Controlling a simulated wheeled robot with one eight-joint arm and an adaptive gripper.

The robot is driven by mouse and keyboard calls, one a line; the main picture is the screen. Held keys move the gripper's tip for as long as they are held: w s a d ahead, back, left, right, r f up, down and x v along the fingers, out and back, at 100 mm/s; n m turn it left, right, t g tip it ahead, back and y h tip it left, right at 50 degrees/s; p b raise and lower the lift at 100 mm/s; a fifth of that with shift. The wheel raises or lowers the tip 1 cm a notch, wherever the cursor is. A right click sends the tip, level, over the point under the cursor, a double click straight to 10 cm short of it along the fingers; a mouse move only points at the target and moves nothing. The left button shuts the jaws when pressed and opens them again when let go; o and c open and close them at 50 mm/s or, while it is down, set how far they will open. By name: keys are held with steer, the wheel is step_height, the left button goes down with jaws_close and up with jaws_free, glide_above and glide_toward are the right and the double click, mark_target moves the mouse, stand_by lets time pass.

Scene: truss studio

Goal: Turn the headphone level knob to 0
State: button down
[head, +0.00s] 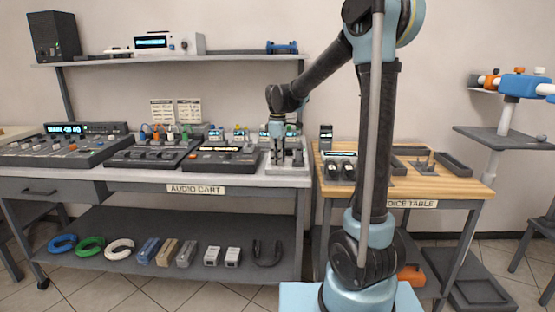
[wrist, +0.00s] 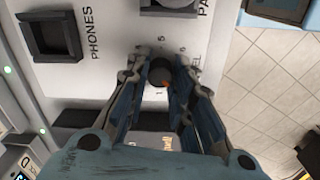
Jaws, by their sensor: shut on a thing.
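The headphone level knob (wrist: 160,72) is a small dark round knob with an orange-red pointer mark. It stands on a light grey panel (wrist: 100,78). In the wrist view my gripper (wrist: 161,80) has its two fingers on either side of the knob, shut on it. The pointer mark faces toward the lower right of that picture. Dial figures around the knob are small and partly covered by the fingers; a "1" shows below it. In the head view my gripper (head: 277,135) is over the unit at the cart's right end, and the knob is hidden there.
Mixers and other devices (head: 225,160) fill the audio cart (head: 145,173). A wooden table (head: 440,187) stands close on the right.

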steer(key=shift+w, duration=0.2)
steer(key=c, duration=1.4)
jaws_free()
steer(key=shift+o, duration=0.2)
steer(key=shift+s, duration=0.1)
step_height(320, 180, up, 12)
steer(key=shift+d+f, duration=0.1)
steer(key=shift+d, duration=0.05)
